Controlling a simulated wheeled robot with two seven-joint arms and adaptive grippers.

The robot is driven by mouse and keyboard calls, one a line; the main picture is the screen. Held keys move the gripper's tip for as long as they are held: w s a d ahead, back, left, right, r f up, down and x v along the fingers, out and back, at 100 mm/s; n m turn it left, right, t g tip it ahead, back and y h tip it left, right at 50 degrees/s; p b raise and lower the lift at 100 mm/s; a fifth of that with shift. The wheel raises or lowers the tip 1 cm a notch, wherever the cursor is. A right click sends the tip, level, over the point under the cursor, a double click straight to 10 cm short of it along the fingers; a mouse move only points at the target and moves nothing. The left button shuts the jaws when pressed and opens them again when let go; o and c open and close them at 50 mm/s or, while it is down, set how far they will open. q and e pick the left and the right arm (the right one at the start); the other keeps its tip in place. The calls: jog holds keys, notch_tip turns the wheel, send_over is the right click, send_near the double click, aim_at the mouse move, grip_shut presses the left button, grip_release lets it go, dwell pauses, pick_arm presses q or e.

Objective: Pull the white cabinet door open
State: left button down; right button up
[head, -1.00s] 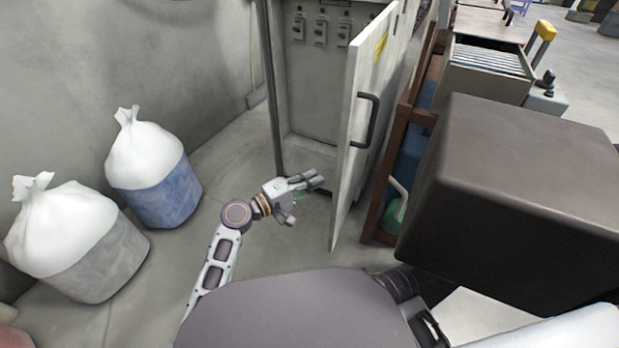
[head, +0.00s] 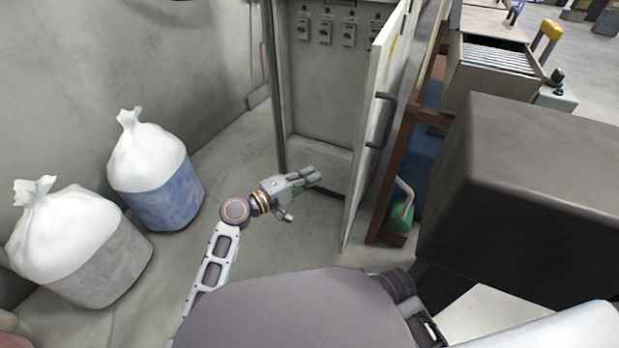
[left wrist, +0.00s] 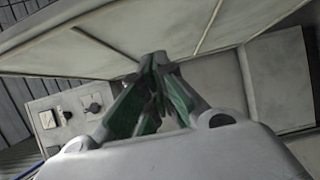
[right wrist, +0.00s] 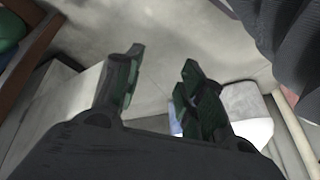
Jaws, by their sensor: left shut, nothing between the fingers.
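The white cabinet door (head: 368,140) stands wide open in the head view, swung out to the right, with a dark handle (head: 382,120) on its outer face. The grey cabinet (head: 325,90) behind it shows its open inside. My left gripper (head: 313,178) is shut and empty, in front of the cabinet opening and left of the door's inner face. In the left wrist view, its fingers (left wrist: 158,65) meet at the tips in front of a pale panel. My right gripper (right wrist: 160,70) is open and empty in the right wrist view; it is hidden in the head view.
Two bags with white tops, one blue (head: 158,170) and one grey (head: 80,245), stand on the left. A brown wooden frame (head: 400,165) and a green can (head: 399,217) stand right of the door. A big dark box (head: 535,190) fills the right. Floor before the cabinet is clear.

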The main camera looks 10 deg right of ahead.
pick_arm(q)
jog(key=s+a+p, duration=0.1)
jog(key=s+a, duration=0.6)
jog(key=shift+a+p, duration=0.15)
jog(key=shift+p, duration=0.25)
pick_arm(e)
jog(key=shift+g+h, duration=0.3)
jog(key=shift+w+v, duration=0.2)
jog(key=shift+v, duration=0.85)
jog(key=shift+w+v, duration=0.2)
jog(key=shift+v, duration=0.85)
jog(key=shift+d+f, duration=0.15)
jog(key=shift+d, duration=0.05)
pick_arm(q)
jog(key=shift+a, duration=0.1)
pick_arm(e)
jog(key=shift+s+a, duration=0.1)
jog(key=shift+a, duration=0.05)
